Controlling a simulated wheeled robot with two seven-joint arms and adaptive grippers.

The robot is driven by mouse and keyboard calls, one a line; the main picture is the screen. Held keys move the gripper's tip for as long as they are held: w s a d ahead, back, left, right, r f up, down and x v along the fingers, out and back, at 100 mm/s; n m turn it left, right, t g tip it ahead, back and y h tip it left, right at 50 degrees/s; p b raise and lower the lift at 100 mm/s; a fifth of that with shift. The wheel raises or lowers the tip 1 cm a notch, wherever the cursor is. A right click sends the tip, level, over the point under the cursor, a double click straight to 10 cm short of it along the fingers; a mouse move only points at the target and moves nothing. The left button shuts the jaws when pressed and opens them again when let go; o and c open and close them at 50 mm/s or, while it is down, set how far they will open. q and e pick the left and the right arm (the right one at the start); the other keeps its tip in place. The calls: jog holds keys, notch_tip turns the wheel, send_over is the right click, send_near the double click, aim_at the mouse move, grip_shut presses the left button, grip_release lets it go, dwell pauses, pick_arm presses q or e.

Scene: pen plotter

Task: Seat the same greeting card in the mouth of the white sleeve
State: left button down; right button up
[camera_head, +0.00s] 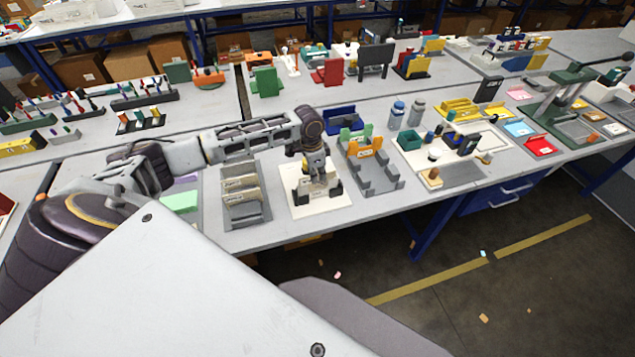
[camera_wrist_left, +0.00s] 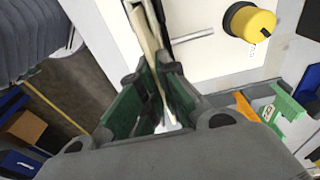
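My left gripper (camera_head: 318,190) points down over a white board (camera_head: 318,204) on the near table. In the left wrist view its green-padded fingers (camera_wrist_left: 152,78) are closed around a thin cream sheet seen edge-on, which looks like the greeting card (camera_wrist_left: 149,42). The sheet stands between the fingertips, and its far end runs out of the top of that view. A dark narrow strip lies beside it. I cannot make out the white sleeve or its mouth for certain; the gripper covers much of the board in the head view. My right gripper is not in view.
A grey rack (camera_head: 247,213) with cream pieces stands left of the board. A grey holder with an orange and green part (camera_head: 368,147) stands to its right. A yellow knob (camera_wrist_left: 249,22) sits on the white surface. Further right is a tray with bottles nearby.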

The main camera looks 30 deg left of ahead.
aim_at(319, 189)
pick_arm(q)
jog(key=shift+f, duration=1.85)
jog(key=shift+f, duration=0.1)
jog(key=c, duration=1.6)
grip_release()
jog(key=shift+c, duration=0.2)
jog(key=r, duration=0.8)
jog(key=s+a+r, duration=0.1)
jog(key=r, duration=0.3)
jog(key=shift+r+b, duration=0.1)
jog(key=shift+b, duration=0.25)
